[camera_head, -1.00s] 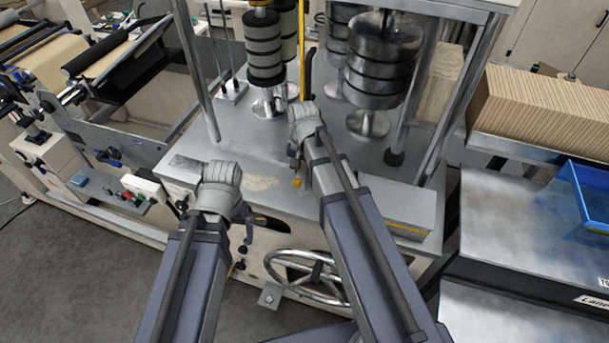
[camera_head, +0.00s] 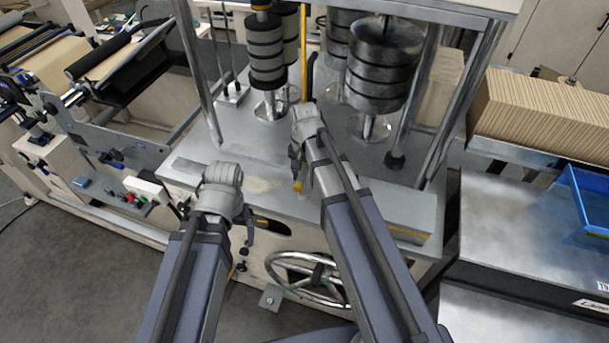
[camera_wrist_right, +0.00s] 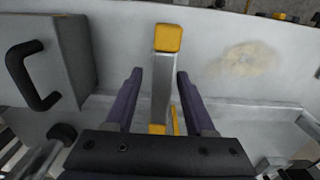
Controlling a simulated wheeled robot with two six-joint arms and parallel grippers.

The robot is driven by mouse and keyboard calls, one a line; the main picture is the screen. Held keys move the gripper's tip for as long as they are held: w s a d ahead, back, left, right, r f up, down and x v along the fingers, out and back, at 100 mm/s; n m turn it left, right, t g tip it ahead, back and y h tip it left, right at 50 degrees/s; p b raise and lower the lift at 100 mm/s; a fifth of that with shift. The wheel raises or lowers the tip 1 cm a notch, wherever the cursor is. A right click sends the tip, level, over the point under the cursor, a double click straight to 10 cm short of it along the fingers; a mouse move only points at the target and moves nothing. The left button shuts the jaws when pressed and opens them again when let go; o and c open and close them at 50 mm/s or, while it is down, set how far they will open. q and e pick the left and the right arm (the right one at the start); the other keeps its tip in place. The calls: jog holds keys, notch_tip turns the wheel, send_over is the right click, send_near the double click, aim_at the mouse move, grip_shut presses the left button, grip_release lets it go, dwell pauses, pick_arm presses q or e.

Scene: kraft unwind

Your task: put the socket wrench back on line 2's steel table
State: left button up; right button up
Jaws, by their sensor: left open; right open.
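A grey bar-shaped tool with yellow ends, apparently the socket wrench (camera_wrist_right: 161,88), lies between the two fingers of my right gripper (camera_wrist_right: 154,80) in the right wrist view. The fingers are open, with a gap on each side of it. In the head view my right gripper (camera_head: 297,165) points down over the steel table (camera_head: 215,155), and the tool's yellow end (camera_head: 298,187) shows just below it. The rest of the tool is mostly hidden by my arm. My left gripper (camera_head: 247,235) is open and empty in front of the table's front edge.
Roller stacks (camera_head: 380,65) and posts stand at the table's back. A grey box (camera_head: 405,215) is right of my right arm; a handwheel (camera_head: 308,278) is below the front edge. A worn patch (camera_wrist_right: 245,60) lies on bare tabletop.

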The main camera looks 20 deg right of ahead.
notch_tip(320, 180, up, 11)
jog(key=p, duration=1)
jog(key=shift+r, duration=0.1)
jog(key=s+a+n+h, duration=0.1)
jog(key=s+a+n, duration=0.9)
jog(key=s, duration=0.4)
jog(key=shift+s+a+n, duration=0.2)
jog(key=shift+a+n, duration=0.05)
jog(key=shift+n, duration=0.05)
